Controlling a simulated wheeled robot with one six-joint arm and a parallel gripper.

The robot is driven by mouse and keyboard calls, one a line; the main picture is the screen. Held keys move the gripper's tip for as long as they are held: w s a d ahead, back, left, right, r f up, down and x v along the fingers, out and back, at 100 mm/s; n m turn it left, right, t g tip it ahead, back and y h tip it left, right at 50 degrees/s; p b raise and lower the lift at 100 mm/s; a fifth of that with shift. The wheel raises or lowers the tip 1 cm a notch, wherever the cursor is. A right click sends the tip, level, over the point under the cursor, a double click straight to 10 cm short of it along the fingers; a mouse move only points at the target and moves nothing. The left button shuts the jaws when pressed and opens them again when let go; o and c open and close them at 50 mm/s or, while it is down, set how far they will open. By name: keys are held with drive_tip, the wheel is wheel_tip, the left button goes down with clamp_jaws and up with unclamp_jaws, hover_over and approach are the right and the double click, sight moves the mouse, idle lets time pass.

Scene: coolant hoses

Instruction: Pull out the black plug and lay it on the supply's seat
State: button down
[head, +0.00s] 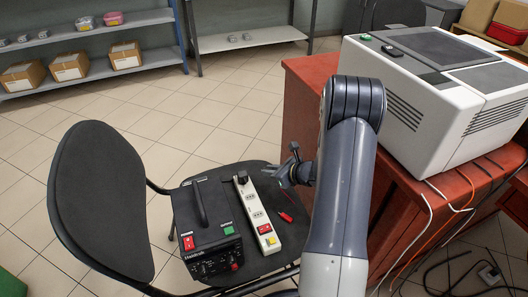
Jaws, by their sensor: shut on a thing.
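In the head view a white power strip (251,200) lies on the dark chair seat (218,184). A black plug (242,178) stands at its far end, seemingly in the end socket; I cannot tell how deep it sits. The supply (207,230), a black box with a handle and front controls, sits on the seat left of the strip. My gripper (268,171) reaches in from the right at the strip's far end. It is shut on what seems to be the black plug, but its dark fingertips blend with the seat and the contact is hard to make out.
A small red object (286,217) lies on the seat right of the strip. The chair's backrest (98,200) rises at left. A red-brown cabinet (305,100) with a white machine (440,90) stands at right. Cables hang at lower right. Shelves with boxes are behind.

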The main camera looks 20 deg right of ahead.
sight(271, 189)
drive_tip(key=shift+w+d, duration=0.15)
drive_tip(key=shift+w, duration=0.05)
drive_tip(key=shift+f, duration=0.2)
drive_tip(key=shift+f+b, duration=2.15)
drive_tip(key=shift+f, duration=0.9)
drive_tip(key=c, duration=1.3)
unclamp_jaws()
drive_tip(key=p+v, duration=0.2)
drive_tip(key=v, duration=0.8)
drive_tip(key=shift+s+d+r+p, duration=0.15)
drive_tip(key=shift+s+r+p, duration=0.05)
drive_tip(key=shift+s+p, duration=0.2)
